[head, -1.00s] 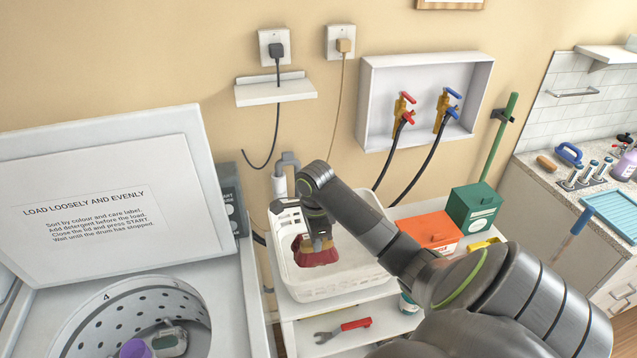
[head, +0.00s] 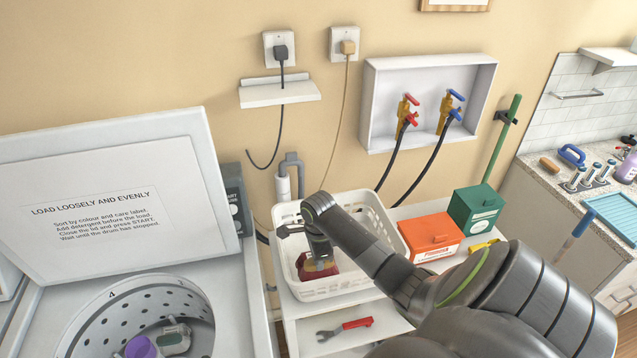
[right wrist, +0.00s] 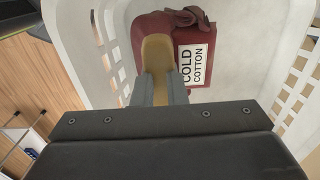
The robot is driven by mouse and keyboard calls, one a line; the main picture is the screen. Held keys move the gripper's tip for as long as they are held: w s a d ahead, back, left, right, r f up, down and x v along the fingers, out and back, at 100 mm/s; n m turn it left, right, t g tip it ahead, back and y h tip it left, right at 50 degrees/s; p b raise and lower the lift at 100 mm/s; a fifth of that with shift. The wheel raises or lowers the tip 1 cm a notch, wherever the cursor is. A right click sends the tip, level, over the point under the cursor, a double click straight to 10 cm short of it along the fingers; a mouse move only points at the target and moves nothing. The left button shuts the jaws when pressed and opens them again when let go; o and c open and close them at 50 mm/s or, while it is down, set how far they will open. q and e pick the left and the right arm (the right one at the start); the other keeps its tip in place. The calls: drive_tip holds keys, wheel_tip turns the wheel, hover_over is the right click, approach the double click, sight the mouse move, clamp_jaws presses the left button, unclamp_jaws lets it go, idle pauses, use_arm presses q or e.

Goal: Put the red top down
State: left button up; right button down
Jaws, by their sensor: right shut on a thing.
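The red top (head: 318,270) is a dark red folded bundle inside the white basket (head: 352,283), towards its left side. My right gripper (head: 319,254) is shut on the top from above and also shows in the right wrist view (right wrist: 158,82). The top is low in the basket; I cannot tell whether it rests on the floor of it. My left gripper is not in view.
The basket stands on a white shelf unit beside the open washer, whose drum (head: 75,335) holds a purple thing and a grey-green thing. An orange box (head: 428,236) and a green box (head: 475,212) stand right of the basket. A red-handled wrench (head: 345,328) lies below.

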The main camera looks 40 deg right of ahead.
drive_tip(key=shift+f, duration=0.45)
drive_tip(key=c, duration=1.5)
unclamp_jaws()
drive_tip(key=shift+o, duration=0.2)
drive_tip(key=shift+r, duration=0.1)
wheel_tip(320, 180, up, 13)
drive_tip(key=b, duration=0.1)
